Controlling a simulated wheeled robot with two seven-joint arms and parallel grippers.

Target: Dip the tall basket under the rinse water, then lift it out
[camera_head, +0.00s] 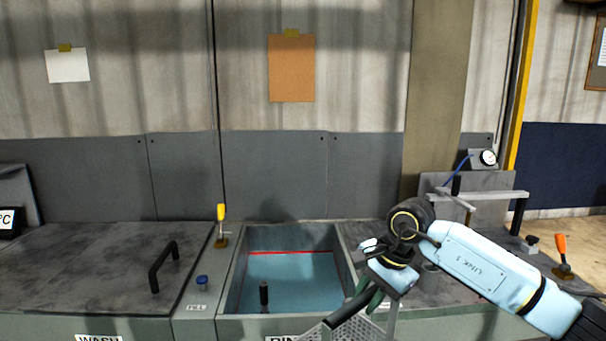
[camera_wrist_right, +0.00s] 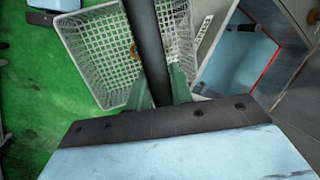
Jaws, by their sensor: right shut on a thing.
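The tall basket is a pale wire-mesh basket (camera_head: 342,334) with a black bar handle (camera_head: 346,311). It is cut off by the bottom edge of the head view. My right gripper (camera_head: 368,300) is shut on that handle. In the right wrist view, the green fingers (camera_wrist_right: 164,85) sit on either side of the black bar, with the open mesh basket (camera_wrist_right: 90,50) below. The rinse tank (camera_head: 229,280) holds blue water (camera_head: 300,280), with a red line along its inner wall. The basket hangs outside the tank, in front of its right corner.
A black grip (camera_head: 263,295) stands up inside the rinse tank. An orange-handled lever (camera_head: 561,246) and a gauge (camera_head: 488,158) are at right.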

